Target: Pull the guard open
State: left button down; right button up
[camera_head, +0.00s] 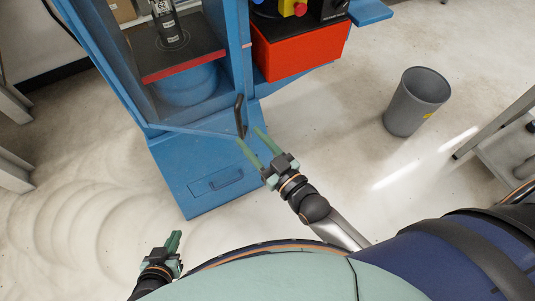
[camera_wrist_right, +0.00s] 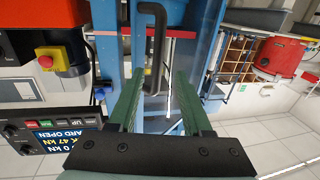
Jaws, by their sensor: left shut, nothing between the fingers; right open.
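The blue machine frame (camera_head: 205,185) stands ahead, with a red-edged platform (camera_head: 185,67) inside its opening. A black bar handle (camera_head: 239,116) is at the opening's right side; it also shows in the wrist view (camera_wrist_right: 159,45). The guard panel itself is hard to make out. My right gripper (camera_head: 249,137) is open and empty, its green fingers pointing at the handle. In the wrist view the handle's lower end appears between the fingertips (camera_wrist_right: 157,80); I see no contact. My left gripper (camera_head: 177,234) is shut and empty, low at the left, away from the machine.
A red box (camera_head: 300,48) with a yellow-and-red emergency button (camera_head: 299,8) sits right of the opening. A grey bin (camera_head: 416,102) stands at the right. The floor between is clear.

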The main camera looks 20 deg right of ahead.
jog(key=v, duration=0.6)
jog(key=shift+s, duration=0.25)
jog(key=shift+d, duration=0.1)
